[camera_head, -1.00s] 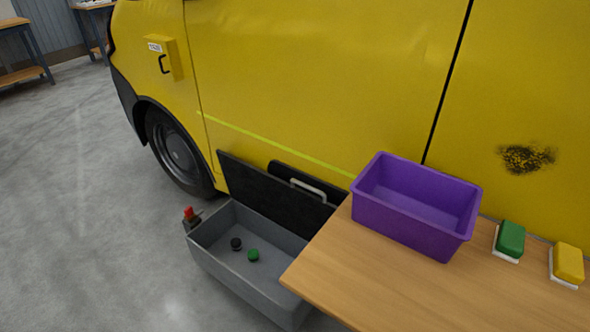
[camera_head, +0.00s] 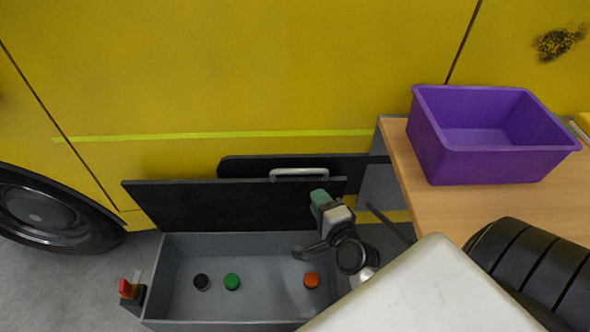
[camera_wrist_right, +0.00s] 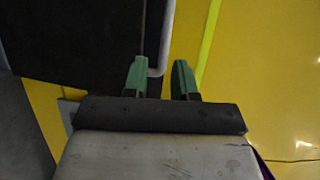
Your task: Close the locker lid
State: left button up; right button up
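The grey locker (camera_head: 240,325) stands open on the floor beside the yellow van. Its black lid (camera_head: 200,205) stands raised along the back edge. A light grey bar handle (camera_head: 300,173) shows near the lid's top right; I cannot tell in the head view which black panel carries it. My right gripper (camera_head: 321,200) is in front of the lid's right end, just below the handle in the picture. In the right wrist view its green fingers (camera_wrist_right: 160,80) are apart, with the handle's bent end (camera_wrist_right: 157,71) showing between them; contact is unclear. My left gripper is out of view.
Black, green and orange round pieces (camera_head: 232,282) are in the locker. A red-topped device (camera_head: 131,291) is at its left side. A wooden table (camera_head: 425,195) with a purple bin (camera_head: 480,165) stands on the right. The van's wheel (camera_head: 45,210) is at left.

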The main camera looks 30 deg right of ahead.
aim_at(302, 170)
jog(key=w, duration=0.3)
jog(key=w+d, duration=0.1)
jog(key=w, duration=0.3)
jog(key=w+d, duration=0.1)
jog(key=w, duration=0.2)
jog(key=shift+w, duration=0.2)
grip_shut()
jog(key=shift+f, duration=0.1)
